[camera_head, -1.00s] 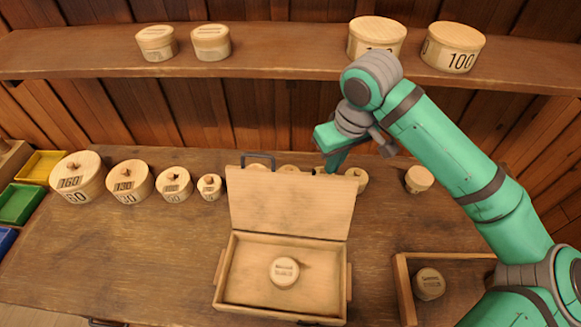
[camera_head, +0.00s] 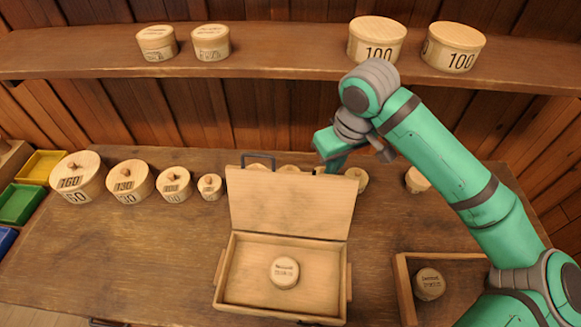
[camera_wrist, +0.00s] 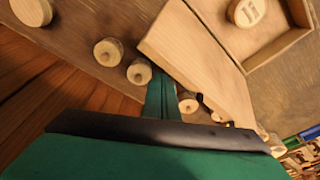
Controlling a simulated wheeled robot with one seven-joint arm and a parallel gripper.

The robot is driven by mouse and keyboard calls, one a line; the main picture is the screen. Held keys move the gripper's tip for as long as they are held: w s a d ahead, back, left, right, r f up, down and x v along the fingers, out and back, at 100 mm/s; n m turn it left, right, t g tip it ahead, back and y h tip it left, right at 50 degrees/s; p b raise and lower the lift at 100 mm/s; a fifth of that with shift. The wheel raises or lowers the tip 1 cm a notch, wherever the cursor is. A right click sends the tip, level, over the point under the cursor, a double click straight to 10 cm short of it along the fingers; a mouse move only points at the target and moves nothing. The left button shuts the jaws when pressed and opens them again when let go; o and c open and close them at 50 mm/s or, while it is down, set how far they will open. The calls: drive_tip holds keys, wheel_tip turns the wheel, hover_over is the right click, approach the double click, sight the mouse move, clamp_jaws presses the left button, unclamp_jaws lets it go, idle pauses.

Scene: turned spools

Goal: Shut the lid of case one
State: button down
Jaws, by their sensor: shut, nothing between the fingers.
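The wooden case (camera_head: 225,290) stands on the workbench with its lid (camera_head: 290,203) raised, leaning up at its back edge. One small round spool (camera_head: 285,272) with a printed label lies inside the case. My gripper (camera_head: 325,165) is behind the lid, near its upper right corner, and its tips are partly hidden in the head view. In the wrist view the shut, empty fingers (camera_wrist: 160,100) point down beside the back of the lid (camera_wrist: 195,60). I cannot tell whether they touch it.
Several small spools (camera_head: 357,178) stand behind the lid, close to my gripper. Larger numbered spools (camera_head: 78,178) line the bench at left. A shelf (camera_head: 280,60) with round boxes runs above. An open tray (camera_head: 403,290) with one spool sits at right. Bench left of the case is clear.

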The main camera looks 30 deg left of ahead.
drive_tip(key=shift+f, duration=1)
drive_tip(key=shift+s, duration=0.1)
drive_tip(key=s+d, duration=0.3)
drive_tip(key=s, duration=0.5)
drive_tip(key=shift+s, duration=0.3)
idle(1.6)
idle(0.8)
wheel_tip(320, 180, up, 8)
idle(0.9)
idle(0.5)
